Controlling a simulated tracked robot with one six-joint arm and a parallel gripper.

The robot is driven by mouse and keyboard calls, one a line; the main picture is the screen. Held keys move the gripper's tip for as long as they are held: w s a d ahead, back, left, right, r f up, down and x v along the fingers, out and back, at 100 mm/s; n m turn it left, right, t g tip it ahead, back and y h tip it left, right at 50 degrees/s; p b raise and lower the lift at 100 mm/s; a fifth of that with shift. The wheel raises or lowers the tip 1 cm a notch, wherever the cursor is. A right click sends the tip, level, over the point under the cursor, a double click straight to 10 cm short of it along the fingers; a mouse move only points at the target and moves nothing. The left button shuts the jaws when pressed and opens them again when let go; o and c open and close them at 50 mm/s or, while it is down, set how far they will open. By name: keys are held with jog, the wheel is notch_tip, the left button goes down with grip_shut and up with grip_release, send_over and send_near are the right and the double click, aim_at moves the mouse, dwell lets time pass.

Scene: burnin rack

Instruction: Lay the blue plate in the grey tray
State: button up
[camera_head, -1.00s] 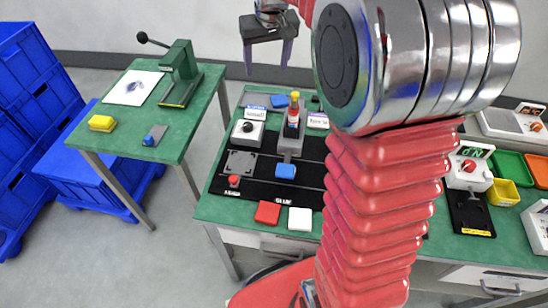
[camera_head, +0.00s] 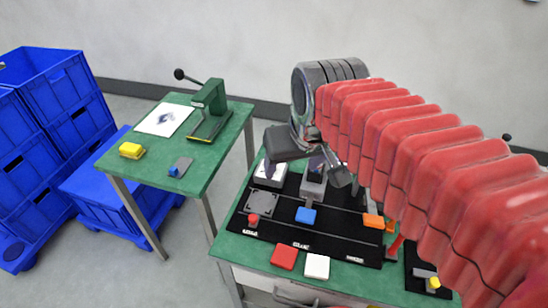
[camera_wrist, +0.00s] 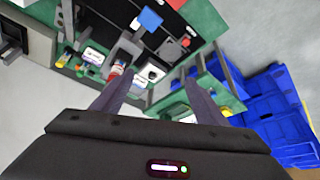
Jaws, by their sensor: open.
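The blue plate (camera_head: 306,215) lies flat on the black mat of the bench, just in front of a grey upright fixture. It also shows in the wrist view (camera_wrist: 150,18) near the top. A dark grey square tray-like piece (camera_head: 262,203) lies to its left on the mat and looks empty; it is probably the grey tray. My gripper (camera_head: 297,170) is open and empty, above the back of the bench, behind the blue plate. In the wrist view its two fingers (camera_wrist: 158,82) are spread with nothing between them. The gripper partly hides the fixture behind the plate.
A red plate (camera_head: 284,256) and a white plate (camera_head: 316,265) lie at the bench's front edge. An orange block (camera_head: 373,221) lies to the right. A side table (camera_head: 215,160) holds a green press (camera_head: 210,105). Blue crates (camera_head: 50,140) stand at left.

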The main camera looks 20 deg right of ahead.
jog(key=s+a+f, duration=0.1)
jog(key=s+f, duration=0.2)
jog(key=s, duration=0.4)
jog(key=shift+a+f+t, duration=0.3)
jog(key=shift+a, duration=0.05)
jog(key=shift+s, duration=0.1)
dwell(0.8)
